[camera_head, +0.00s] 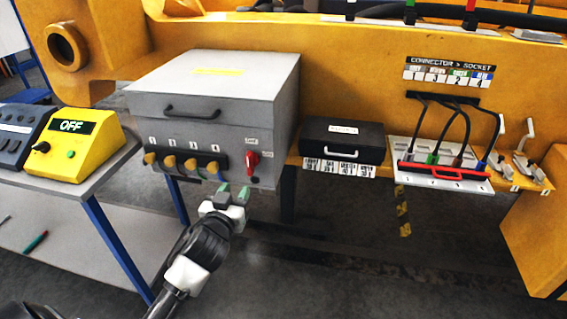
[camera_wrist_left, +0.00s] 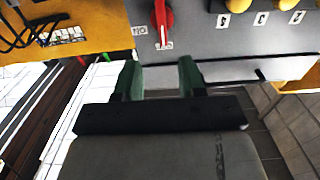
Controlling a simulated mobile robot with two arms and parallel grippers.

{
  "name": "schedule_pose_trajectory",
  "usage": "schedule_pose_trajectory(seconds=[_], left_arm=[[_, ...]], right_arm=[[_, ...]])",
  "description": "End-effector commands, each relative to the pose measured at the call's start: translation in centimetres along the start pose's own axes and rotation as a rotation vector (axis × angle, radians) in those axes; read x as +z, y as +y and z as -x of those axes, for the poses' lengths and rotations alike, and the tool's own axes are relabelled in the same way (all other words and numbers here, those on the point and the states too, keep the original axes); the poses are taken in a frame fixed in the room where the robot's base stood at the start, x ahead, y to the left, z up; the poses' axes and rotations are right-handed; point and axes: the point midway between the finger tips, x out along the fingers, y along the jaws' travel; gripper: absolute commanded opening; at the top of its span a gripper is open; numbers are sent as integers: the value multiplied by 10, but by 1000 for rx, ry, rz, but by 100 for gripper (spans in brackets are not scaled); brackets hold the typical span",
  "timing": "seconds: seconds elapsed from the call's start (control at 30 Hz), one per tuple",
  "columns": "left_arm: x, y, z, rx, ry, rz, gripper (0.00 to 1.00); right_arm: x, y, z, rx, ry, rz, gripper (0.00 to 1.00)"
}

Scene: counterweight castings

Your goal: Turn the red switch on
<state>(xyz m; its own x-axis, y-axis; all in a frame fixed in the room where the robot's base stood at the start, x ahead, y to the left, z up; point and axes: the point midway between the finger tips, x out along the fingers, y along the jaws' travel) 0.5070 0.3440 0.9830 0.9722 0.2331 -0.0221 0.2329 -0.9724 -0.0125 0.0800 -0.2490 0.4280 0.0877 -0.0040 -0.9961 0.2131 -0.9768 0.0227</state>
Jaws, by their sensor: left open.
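The red switch (camera_head: 252,161) is a rotary handle on the front of a grey metal box (camera_head: 275,120), at the right of the panel, with small white labels beside it. In the head view its handle stands near upright, tilted a little. It also shows in the left wrist view (camera_wrist_left: 162,16), at the top, between the fingers in picture width and beyond their tips. My left gripper (camera_head: 234,190) is open and empty, just below and left of the switch, apart from it; its green fingers also show in the left wrist view (camera_wrist_left: 160,78). My right gripper is not in view.
A yellow control box (camera_head: 88,148) reading OFF stands on a table at left. A black case (camera_head: 342,138) and a cable panel (camera_head: 440,178) are at right. Floor space below is open.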

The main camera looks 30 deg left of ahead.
Motion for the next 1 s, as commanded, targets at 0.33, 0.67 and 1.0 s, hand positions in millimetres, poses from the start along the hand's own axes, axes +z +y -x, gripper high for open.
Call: schedule_pose_trajectory(seconds=[0.33, 0.67, 1.0], left_arm=[[-15, 0, -38, -2, 26, 5, 40], [-15, 0, -93, -2, 23, 5, 40], [-14, 0, -107, 0, 23, 6, 40]], right_arm=[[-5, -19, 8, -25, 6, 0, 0], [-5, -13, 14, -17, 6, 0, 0], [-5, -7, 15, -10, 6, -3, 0]])
